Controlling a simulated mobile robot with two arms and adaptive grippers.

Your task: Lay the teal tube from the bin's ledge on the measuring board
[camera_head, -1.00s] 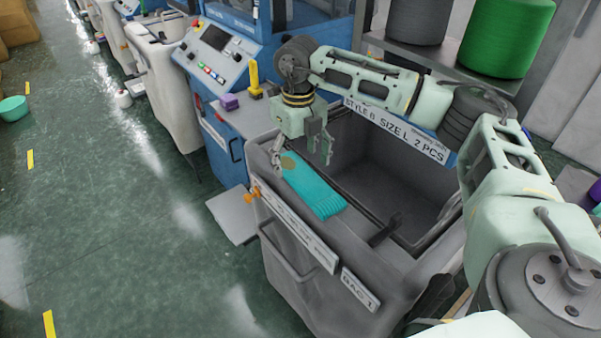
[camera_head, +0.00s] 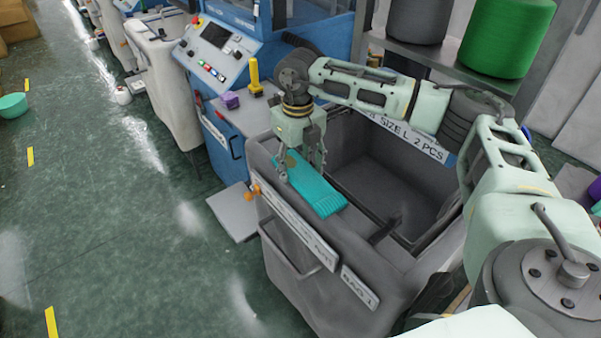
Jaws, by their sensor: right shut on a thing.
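The teal tube (camera_head: 322,196) lies flat on the ledge (camera_head: 352,225) of the grey bin, along its near left side. It is ribbed, with a tan patch at its far end. My right gripper (camera_head: 301,171) points down over that far end, its fingers to either side, and is shut on the tube. The tube still appears to rest on the ledge. I cannot make out a measuring board with certainty. My left gripper is not in view.
The bin's deep interior (camera_head: 385,185) looks empty. A blue machine with a control panel (camera_head: 214,50) stands behind, with a purple block (camera_head: 230,100) and a yellow handle (camera_head: 254,74) on its shelf. A flat grey plate (camera_head: 232,213) juts out left. The green floor at left is mostly clear.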

